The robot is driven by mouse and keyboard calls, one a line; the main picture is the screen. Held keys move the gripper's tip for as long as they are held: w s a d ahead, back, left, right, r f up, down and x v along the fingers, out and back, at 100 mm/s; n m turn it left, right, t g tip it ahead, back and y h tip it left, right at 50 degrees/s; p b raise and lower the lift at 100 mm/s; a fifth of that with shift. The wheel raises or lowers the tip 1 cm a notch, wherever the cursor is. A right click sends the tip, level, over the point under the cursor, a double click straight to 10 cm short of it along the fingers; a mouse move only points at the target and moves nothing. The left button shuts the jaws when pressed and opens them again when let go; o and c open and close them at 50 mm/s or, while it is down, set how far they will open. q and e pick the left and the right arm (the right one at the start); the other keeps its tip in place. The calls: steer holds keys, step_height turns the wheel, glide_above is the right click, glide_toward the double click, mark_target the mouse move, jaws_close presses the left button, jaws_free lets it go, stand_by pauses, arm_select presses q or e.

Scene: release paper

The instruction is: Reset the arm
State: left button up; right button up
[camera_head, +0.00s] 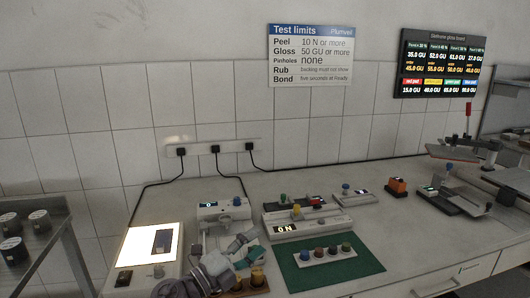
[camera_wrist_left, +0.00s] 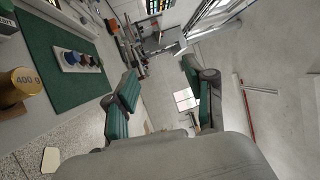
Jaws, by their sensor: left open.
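My left gripper (camera_head: 250,249) is low in the head view, over the front of the bench and left of a green mat (camera_head: 312,281). Its two teal-padded fingers are apart with nothing between them. In the left wrist view the open fingers (camera_wrist_left: 158,88) point over floor and past the bench edge. The green mat (camera_wrist_left: 48,35) and a gold weight marked 400 g (camera_wrist_left: 22,82) lie to their left, apart from them. My right gripper is not in view.
A lit panel (camera_head: 138,243), a small white device (camera_head: 222,208) and a unit reading 0 N (camera_head: 300,230) stand close around the left arm. A strip with several coloured knobs (camera_head: 324,255) lies on the mat. The bench front right of the mat is clear.

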arm_select(q)
steer(key=s+a+f+n+t+y, duration=0.2)
steer(key=s+a+f+n+y, duration=0.2)
steer(key=a+f+n+y, duration=0.5)
steer(key=s+a+f+n+t+y, duration=0.1)
steer(key=s+a+f+n+y, duration=0.35)
steer(key=n, duration=0.75)
steer(key=s+a+f+n+g+y, duration=0.15)
steer(key=s+f+g, duration=0.25)
steer(key=s, duration=0.5)
steer(key=s+a+f+n+g, duration=0.2)
steer(key=s+f+g, duration=0.15)
steer(key=s, duration=0.55)
steer(key=s+a+f+n+g, duration=0.1)
steer(key=s+f+n+g, duration=0.15)
steer(key=s+g, duration=0.45)
steer(key=s+f+m, duration=0.1)
steer(key=s+f, duration=0.2)
steer(key=f, duration=2.2)
steer(key=s+a+f, duration=0.3)
steer(key=s+f, duration=1.4)
steer(key=f, duration=0.1)
steer(key=shift+s+y, duration=0.3)
steer(key=shift+s, duration=0.05)
